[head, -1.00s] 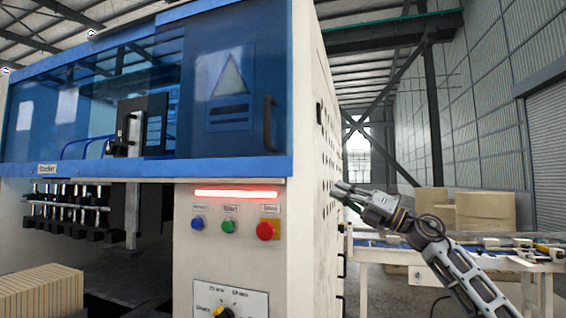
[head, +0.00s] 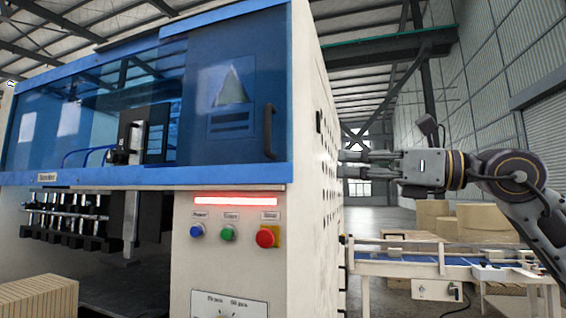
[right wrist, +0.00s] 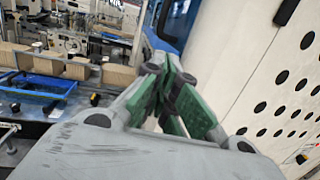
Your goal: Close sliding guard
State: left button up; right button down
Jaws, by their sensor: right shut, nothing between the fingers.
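The sliding guard (head: 232,95) is a blue panel with a warning triangle and a dark vertical handle (head: 268,132). It sits at the right end of the machine's blue-framed front opening, and clear blue glazing (head: 70,118) spans the left part. My right gripper (head: 345,163) is level beside the machine's white right side, to the right of the handle and apart from it. In the right wrist view its green-padded fingers (right wrist: 165,85) are together and empty, near the perforated white panel (right wrist: 285,95). My left gripper is not in view.
Power, start and stop buttons (head: 229,233) sit under a lit red strip (head: 235,201). A stack of cardboard (head: 38,299) stands at lower left. A conveyor (head: 420,260) with brown boxes or rolls (head: 480,222) lies behind my right arm.

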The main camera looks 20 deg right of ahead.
aim_at(282, 161)
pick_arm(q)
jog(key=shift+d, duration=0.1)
